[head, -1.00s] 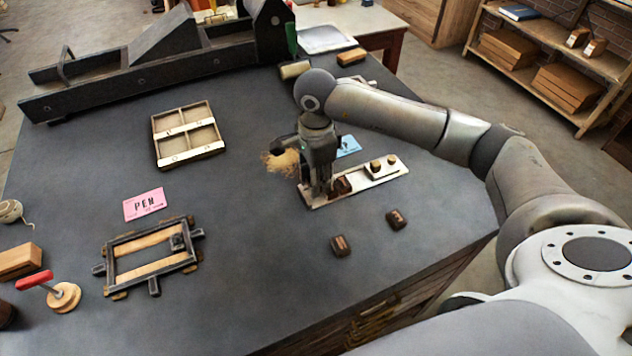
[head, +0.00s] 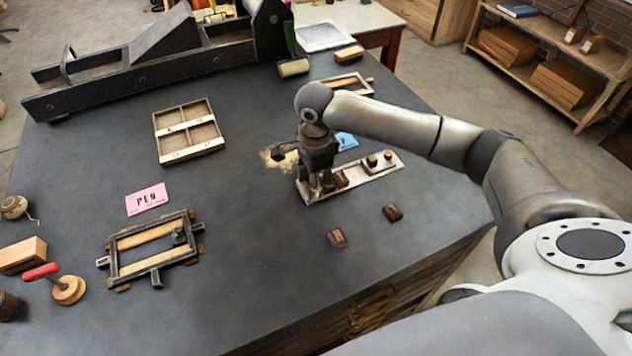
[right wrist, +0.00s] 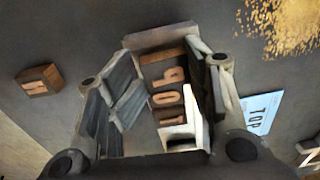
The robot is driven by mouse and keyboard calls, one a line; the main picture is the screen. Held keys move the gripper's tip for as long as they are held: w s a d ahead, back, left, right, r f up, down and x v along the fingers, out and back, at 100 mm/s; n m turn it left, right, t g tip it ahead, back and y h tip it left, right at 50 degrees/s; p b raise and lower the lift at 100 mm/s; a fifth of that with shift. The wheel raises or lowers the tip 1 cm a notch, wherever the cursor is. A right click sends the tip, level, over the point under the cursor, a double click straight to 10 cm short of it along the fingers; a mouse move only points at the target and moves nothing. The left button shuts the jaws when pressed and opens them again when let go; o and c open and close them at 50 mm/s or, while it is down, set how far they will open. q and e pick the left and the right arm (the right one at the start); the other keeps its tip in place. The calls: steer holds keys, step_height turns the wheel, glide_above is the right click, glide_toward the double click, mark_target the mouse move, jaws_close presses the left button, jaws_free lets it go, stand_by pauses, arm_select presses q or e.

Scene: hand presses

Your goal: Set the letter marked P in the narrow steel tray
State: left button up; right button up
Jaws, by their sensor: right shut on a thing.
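The narrow steel tray (head: 393,161) lies on the dark table at the centre right. My right gripper (head: 318,188) points down at the tray's left end. In the right wrist view the gripper (right wrist: 170,72) is shut on a brown letter block marked P (right wrist: 172,78), between its fingers. The block is in or just above the tray; the exact contact is hidden. An O block (right wrist: 166,99) and another block sit beside it in the tray, by the pale slider (right wrist: 178,132). My left gripper is not in view.
Two loose letter blocks lie in front of the tray, one nearer (head: 338,238) and one to the right (head: 392,212). A blue card (head: 346,141) marked TOP is behind the tray.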

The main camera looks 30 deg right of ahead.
steer(key=o, duration=0.7)
steer(key=shift+s+f, duration=0.2)
steer(key=shift+f, duration=0.3)
steer(key=shift+s+f, duration=0.2)
steer(key=shift+f, duration=0.3)
steer(key=shift+c, duration=0.2)
steer(key=shift+o, duration=0.6)
steer(key=shift+w, duration=0.1)
steer(key=shift+w+f, duration=0.2)
steer(key=shift+w, duration=0.05)
steer(key=shift+w+f+g, duration=0.1)
steer(key=shift+w+g, duration=0.15)
steer(key=shift+g, duration=0.05)
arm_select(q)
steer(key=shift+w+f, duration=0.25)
arm_select(e)
steer(key=shift+s, duration=0.1)
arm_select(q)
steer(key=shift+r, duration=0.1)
arm_select(e)
steer(key=shift+r, duration=0.25)
